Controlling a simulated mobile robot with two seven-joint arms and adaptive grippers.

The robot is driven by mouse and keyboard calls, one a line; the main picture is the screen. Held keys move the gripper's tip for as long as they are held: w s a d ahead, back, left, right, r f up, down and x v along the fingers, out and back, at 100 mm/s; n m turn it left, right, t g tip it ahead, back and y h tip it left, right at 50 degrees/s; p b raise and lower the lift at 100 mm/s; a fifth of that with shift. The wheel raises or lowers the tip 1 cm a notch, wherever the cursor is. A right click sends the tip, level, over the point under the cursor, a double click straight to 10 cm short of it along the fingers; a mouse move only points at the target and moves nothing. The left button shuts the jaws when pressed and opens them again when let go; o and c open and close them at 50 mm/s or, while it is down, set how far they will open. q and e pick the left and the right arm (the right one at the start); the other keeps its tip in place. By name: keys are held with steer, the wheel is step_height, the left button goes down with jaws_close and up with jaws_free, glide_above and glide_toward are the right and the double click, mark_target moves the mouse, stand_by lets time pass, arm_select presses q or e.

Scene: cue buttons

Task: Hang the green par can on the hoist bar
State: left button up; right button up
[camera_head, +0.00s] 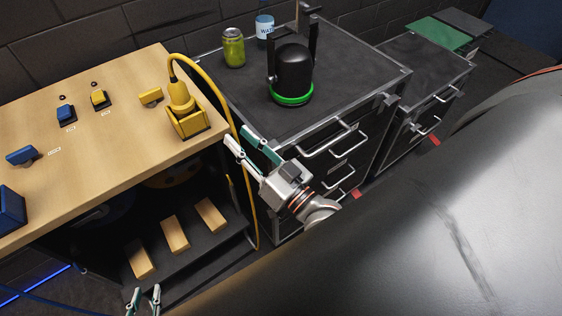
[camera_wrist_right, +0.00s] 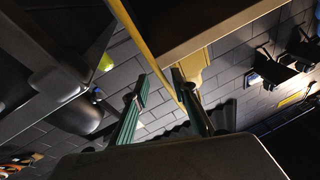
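The green par can (camera_head: 294,70) is a black can with a bright green ring round its bottom. It stands on the dark cabinet top with its dark yoke arms upward. A dark rounded shape in the right wrist view (camera_wrist_right: 80,115) is probably the same can. My right gripper (camera_head: 238,138) is open and empty, between the desk's right end and the cabinet's front edge, apart from the can. Its fingers also show spread in the right wrist view (camera_wrist_right: 162,97). My left gripper (camera_head: 145,294) is open and empty at the bottom edge. I cannot make out the hoist bar.
A yellow device (camera_head: 184,112) with a yellow cable (camera_head: 236,160) sits at the desk's right end; the cable hangs near my right gripper.

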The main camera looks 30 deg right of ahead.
steer(key=s+d+f+n+g+h, duration=0.1)
steer(key=s+f+g, duration=0.3)
steer(key=f, duration=0.9)
steer(key=s+d+f+n+g+h, duration=0.1)
steer(key=s+f+g, duration=0.4)
steer(key=f, duration=0.9)
steer(key=shift+s+d+n, duration=0.65)
steer(key=shift+s+n, duration=0.45)
steer(key=shift+n, duration=0.1)
